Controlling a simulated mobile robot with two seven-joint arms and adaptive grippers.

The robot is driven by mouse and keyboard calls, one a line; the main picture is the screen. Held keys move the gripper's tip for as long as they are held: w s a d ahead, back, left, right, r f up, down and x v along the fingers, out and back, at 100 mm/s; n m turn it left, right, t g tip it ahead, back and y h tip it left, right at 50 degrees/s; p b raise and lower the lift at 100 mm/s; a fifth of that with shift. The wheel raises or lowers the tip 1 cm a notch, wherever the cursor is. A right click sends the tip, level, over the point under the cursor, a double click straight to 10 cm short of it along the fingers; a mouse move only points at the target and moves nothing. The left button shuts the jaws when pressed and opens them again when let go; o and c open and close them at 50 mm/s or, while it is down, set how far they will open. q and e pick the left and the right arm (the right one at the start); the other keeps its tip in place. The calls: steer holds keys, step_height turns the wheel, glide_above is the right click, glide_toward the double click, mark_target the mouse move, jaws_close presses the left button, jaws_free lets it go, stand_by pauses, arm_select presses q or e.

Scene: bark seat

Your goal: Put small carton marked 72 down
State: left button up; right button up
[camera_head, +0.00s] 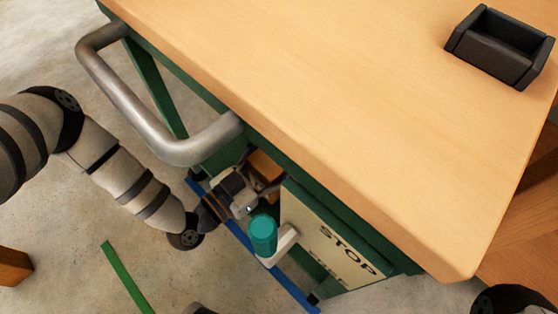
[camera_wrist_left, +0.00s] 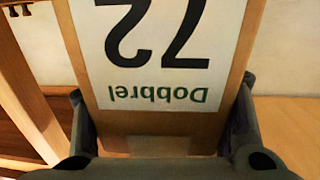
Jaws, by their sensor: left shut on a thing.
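The small carton marked 72 (camera_wrist_left: 165,128) is brown with a white label that reads upside down in the left wrist view. It fills the space between the two dark fingers of my left gripper (camera_wrist_left: 162,115), which is shut on its sides. In the head view a brown part of the carton (camera_head: 264,166) shows beneath the table edge, with my left gripper (camera_head: 262,182) at it. The carton's far end is out of frame in the wrist view, and the tabletop hides part of it in the head view. My right gripper is not in view.
The wooden tabletop (camera_head: 330,110) overhangs the gripper, with a metal handle (camera_head: 165,140) at its left. A STOP panel (camera_head: 330,243) and a teal cylinder (camera_head: 263,235) are close beside the gripper. A black bin (camera_head: 495,50) stands on the otherwise bare tabletop.

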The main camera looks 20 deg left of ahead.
arm_select(q)
steer(key=shift+f, duration=0.15)
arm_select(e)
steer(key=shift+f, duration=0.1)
arm_select(q)
steer(key=shift+f, duration=0.1)
steer(key=o, duration=1.6)
steer(key=shift+f, duration=0.1)
steer(key=shift+c, duration=0.2)
steer(key=shift+s+a, duration=0.1)
steer(key=shift+s, duration=0.15)
steer(key=p+v, duration=0.4)
steer(key=v, duration=0.7)
steer(key=shift+s, duration=0.25)
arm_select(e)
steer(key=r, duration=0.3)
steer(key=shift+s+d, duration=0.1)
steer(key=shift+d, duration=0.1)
arm_select(q)
steer(key=shift+r+p, duration=0.2)
steer(key=shift+p, duration=0.1)
